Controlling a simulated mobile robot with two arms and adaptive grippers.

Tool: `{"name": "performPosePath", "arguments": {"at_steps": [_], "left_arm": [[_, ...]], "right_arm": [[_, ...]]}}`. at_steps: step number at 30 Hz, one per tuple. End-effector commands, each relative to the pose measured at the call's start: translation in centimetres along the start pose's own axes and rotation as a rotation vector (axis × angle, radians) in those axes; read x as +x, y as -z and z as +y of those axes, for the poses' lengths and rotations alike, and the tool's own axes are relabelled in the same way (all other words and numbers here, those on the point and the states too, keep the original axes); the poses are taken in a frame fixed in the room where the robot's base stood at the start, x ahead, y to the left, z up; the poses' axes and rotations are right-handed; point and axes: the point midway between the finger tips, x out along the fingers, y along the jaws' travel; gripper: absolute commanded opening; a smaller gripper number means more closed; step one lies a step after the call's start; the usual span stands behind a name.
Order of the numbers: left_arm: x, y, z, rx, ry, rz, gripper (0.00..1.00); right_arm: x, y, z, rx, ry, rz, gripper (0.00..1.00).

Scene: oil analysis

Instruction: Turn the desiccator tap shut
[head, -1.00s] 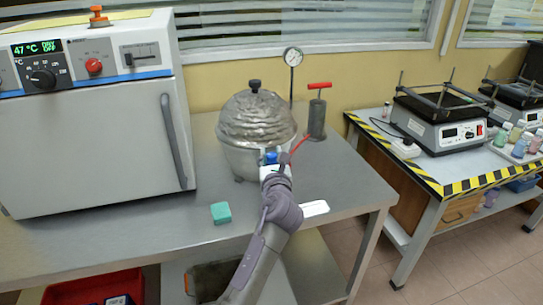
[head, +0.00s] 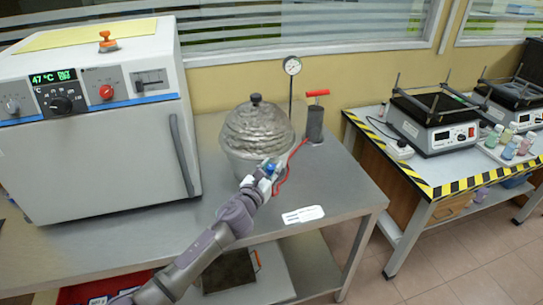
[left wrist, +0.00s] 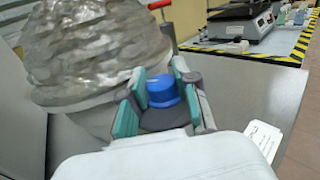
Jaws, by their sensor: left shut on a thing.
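The desiccator (head: 256,128) is a silver, wrinkled-looking domed vessel with a dark knob on top, standing on the steel bench. It fills the upper left of the left wrist view (left wrist: 85,60). Its blue tap (left wrist: 163,90) sits low on the front right side and is mostly covered by my gripper in the head view. My left gripper (head: 268,171) is at the tap, its teal finger pads (left wrist: 160,94) on either side of the blue knob, shut on it. The tap's exact angle is hard to tell. My right gripper is in neither current view.
A hand pump (head: 315,122) with a red handle stands behind right, its red hose (head: 290,163) running toward the tap. A gauge (head: 292,66) rises behind. A white oven (head: 95,150) stands left. A white label (head: 303,214) lies on the bench (head: 345,195) at right.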

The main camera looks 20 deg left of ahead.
Motion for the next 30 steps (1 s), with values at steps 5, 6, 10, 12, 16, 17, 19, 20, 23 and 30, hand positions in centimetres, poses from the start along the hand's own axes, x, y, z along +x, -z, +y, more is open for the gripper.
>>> {"name": "performPosePath", "arguments": {"at_steps": [5, 6, 10, 12, 16, 17, 19, 20, 23, 30], "left_arm": [[0.1, 0.1, 0.3, 0.007, 0.163, 0.008, 0.0], [0.1, 0.2, 0.3, 0.006, 0.197, 0.01, 0.0], [0.1, 0.4, 0.3, 0.004, 0.3, 0.014, 0.0], [0.1, 0.5, 0.3, 0.003, 0.348, 0.016, 0.0], [0.1, 0.5, 0.2, 0.002, 0.424, 0.019, 0.0], [0.1, 0.4, 0.2, 0.003, 0.439, 0.02, 0.0], [0.1, 0.4, 0.2, 0.002, 0.467, 0.022, 0.0], [0.1, 0.4, 0.2, 0.002, 0.478, 0.022, 0.0], [0.1, 0.2, 0.1, 0.001, 0.507, 0.023, 0.0], [0.1, 0.1, 0.1, 0.0, 0.536, 0.025, 0.0]], "right_arm": [[-0.1, 0.0, 0.0, 0.0, 0.0, 0.0, 0.67], [0.1, 0.0, 0.0, 0.0, 0.0, 0.0, 0.67], [1.1, -0.1, 0.0, 0.0, 0.0, -0.001, 0.67], [1.8, -0.2, 0.0, 0.0, 0.0, -0.001, 0.67], [2.8, -0.3, 0.0, 0.0, 0.0, -0.001, 0.67], [3.0, -0.3, 0.0, 0.0, 0.0, -0.001, 0.67], [3.4, -0.3, 0.0, 0.0, 0.0, -0.001, 0.67], [3.5, -0.3, 0.0, 0.0, 0.0, -0.001, 0.67], [3.9, -0.4, 0.0, 0.0, 0.0, -0.001, 0.67], [4.2, -0.4, 0.0, 0.0, 0.0, -0.001, 0.67]]}}
